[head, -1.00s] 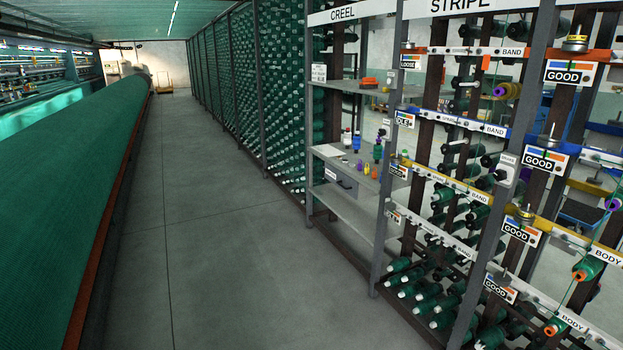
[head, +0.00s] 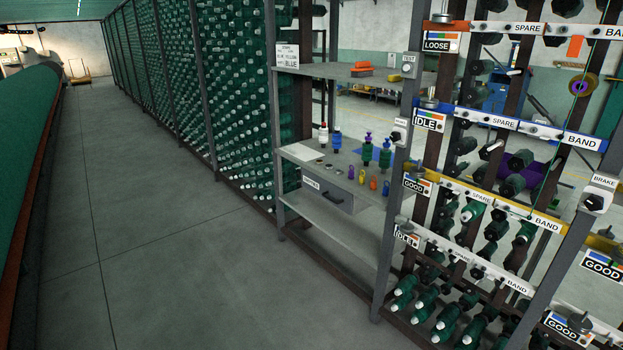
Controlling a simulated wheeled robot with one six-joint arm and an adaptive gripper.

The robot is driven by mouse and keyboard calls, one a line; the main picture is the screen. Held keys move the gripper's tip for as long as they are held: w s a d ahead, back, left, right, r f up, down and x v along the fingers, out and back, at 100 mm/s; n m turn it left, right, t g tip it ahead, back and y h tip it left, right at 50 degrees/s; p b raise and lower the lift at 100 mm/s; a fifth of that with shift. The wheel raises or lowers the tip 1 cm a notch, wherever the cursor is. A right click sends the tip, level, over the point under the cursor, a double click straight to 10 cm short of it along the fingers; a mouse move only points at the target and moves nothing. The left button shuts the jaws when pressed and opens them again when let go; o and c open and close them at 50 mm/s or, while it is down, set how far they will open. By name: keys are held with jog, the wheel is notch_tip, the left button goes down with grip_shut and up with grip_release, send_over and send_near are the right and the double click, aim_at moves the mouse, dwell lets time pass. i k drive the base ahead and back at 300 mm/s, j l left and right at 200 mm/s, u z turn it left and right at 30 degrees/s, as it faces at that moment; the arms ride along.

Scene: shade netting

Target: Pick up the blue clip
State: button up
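My gripper is not in view.
A drawer (head: 330,194) hangs under the shelf, with a lower shelf (head: 335,215) below. An upper shelf (head: 345,71) holds an orange item (head: 363,69). Racks of green bobbins line both sides of the bay. The grey floor (head: 180,260) in front is clear. A green roll (head: 30,150) runs along the left.

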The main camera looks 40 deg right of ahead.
aim_at(385, 189)
jog(key=i+j+z, duration=0.15)
jog(key=i+z, duration=0.15)
jog(key=i, duration=0.25)
jog(key=i+j+z, duration=0.3)
jog(key=i, duration=0.2)
jog(key=i+j+z, duration=0.3)
jog(key=i, duration=0.2)
jog(key=i+j+z, duration=0.4)
jog(key=j+z, duration=0.2)
jog(key=i+j+z, duration=0.15)
jog(key=j+z, duration=0.15)
jog(key=i+j+z, duration=0.1)
jog(key=j+z, duration=0.45)
jog(key=j, duration=0.25)
jog(key=i+j+z, duration=0.1)
jog(key=j+z, duration=0.2)
jog(key=j, duration=0.15)
jog(key=j+z, duration=0.1)
jog(key=j, duration=0.3)
jog(key=k+j+z, duration=0.1)
jog(key=j, duration=0.3)
